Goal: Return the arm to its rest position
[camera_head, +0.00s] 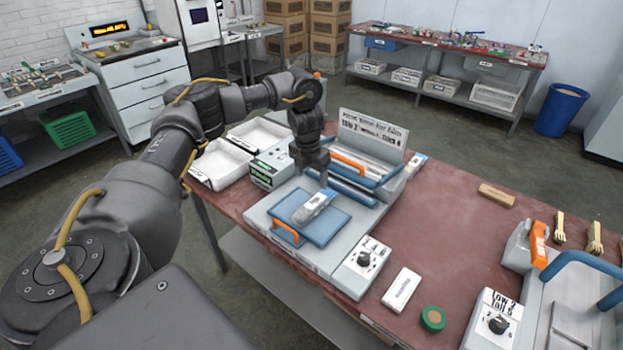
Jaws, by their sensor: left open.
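My left arm (205,115) reaches in from the left over the table. Its gripper (322,180) points down above the near press and is open. Under it, a grey and white object (313,206) lies tilted on the blue plate (324,230) of that press. A small gap seems to separate the fingertips from it, but the fingers are small and dark in this view. The near press (268,221) has an orange handle (287,233) at its front and blue bars behind. My right gripper is not in view.
White trays (217,165) stand at the left of the red-brown table (440,235). A knob box (363,258), a white block (402,289) and a green round piece (433,319) lie in front. A second press (570,300) stands at right. The table's middle is mostly clear.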

